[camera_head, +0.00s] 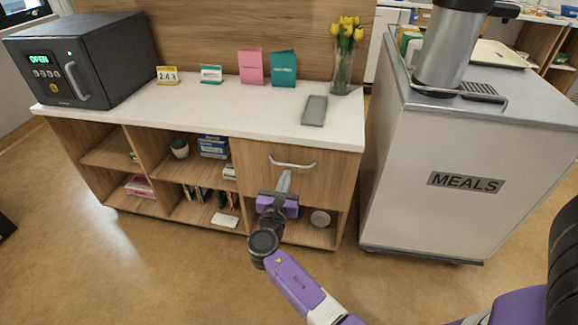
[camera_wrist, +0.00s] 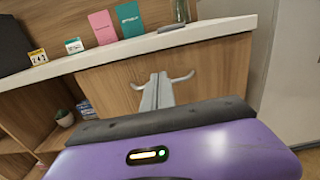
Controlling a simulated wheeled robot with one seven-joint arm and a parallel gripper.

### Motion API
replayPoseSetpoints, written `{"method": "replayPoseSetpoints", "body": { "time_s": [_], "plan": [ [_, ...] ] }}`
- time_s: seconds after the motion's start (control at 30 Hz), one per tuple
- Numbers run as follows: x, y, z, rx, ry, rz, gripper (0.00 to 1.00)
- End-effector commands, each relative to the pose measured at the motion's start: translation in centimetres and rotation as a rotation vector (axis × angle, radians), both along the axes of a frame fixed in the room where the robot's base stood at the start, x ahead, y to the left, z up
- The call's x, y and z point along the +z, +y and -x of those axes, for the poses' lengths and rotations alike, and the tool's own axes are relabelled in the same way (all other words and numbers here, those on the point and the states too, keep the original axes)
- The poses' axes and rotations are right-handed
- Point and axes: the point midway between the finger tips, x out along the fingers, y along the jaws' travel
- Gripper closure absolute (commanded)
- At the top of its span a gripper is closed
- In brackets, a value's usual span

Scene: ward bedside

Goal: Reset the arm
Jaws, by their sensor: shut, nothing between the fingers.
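My purple arm reaches forward from the bottom of the head view to the front of the wooden bedside cabinet (camera_head: 250,165). My gripper (camera_head: 286,174) is shut and empty, in front of the cabinet's drawer. In the wrist view, my gripper (camera_wrist: 162,76) has its fingers together and points toward the drawer handle (camera_wrist: 182,78). The silver bar handle also shows in the head view (camera_head: 293,163), just above the fingertips. I cannot tell whether the fingertips touch it. The drawer looks closed.
The white top (camera_head: 220,100) holds a black safe (camera_head: 85,60), cards, a grey phone-like slab (camera_head: 314,110) and a vase of yellow tulips (camera_head: 343,65). Open shelves sit below. A grey meals cart (camera_head: 465,180) stands close on the right. The floor at left is free.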

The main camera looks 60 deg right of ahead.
Motion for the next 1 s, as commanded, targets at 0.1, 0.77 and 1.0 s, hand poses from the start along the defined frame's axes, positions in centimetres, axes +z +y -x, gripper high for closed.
{"method": "replayPoseSetpoints", "body": {
  "time_s": [0.1, 0.77, 1.0],
  "plan": [
    [0.0, 1.3, 0.5, 0.001, 0.001, 0.000, 1.00],
    [-0.3, 3.2, -1.9, 0.103, -0.265, -0.170, 1.00],
    [-1.0, 8.6, -3.4, 0.298, -0.719, -0.616, 1.00]
  ]
}}
